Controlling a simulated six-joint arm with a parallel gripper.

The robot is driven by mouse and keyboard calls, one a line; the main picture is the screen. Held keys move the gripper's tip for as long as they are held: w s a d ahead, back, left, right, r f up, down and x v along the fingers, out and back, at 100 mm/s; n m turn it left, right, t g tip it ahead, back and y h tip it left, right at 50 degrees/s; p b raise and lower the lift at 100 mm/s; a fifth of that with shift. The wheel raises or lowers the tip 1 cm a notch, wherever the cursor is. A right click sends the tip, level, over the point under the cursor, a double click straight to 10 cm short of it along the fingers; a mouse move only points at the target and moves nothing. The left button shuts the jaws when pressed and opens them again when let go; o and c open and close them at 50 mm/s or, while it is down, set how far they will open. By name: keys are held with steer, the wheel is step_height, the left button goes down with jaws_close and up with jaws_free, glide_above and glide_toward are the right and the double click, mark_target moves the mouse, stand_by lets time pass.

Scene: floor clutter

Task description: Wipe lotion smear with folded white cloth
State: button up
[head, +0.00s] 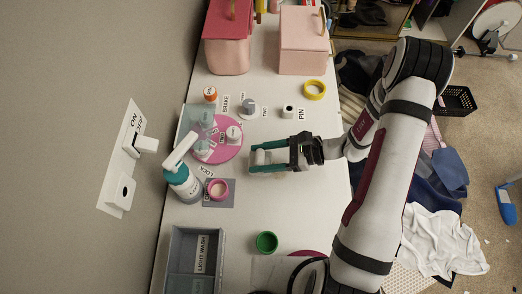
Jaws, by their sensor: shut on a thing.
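My gripper (260,158) reaches in from the right over the white tabletop, its teal fingers pointing left. It is shut on a small whitish thing (264,157) that shows between the fingers. This fits the folded white cloth, but the fingers hide much of it and its folds cannot be made out. I cannot tell whether it touches the table. No lotion smear can be told apart on the pale table (262,205).
A pink round mat (229,152) with small jars lies just left of the fingers. A pink jar (218,189), a green cup (266,242), a yellow ring (314,90) and a grey bin (172,253) are nearby. Pink boxes (303,45) stand at the back. Clothes litter the floor at right.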

steer(key=shift+f, duration=1.15)
steer(key=shift+d+r, duration=0.4)
steer(key=shift+d, duration=0.1)
steer(key=shift+c, duration=0.6)
steer(key=shift+d+f, duration=0.15)
steer(key=shift+d, duration=3.1)
steer(key=shift+a, duration=3.85)
steer(key=shift+d+r, duration=0.1)
steer(key=shift+r, duration=3.85)
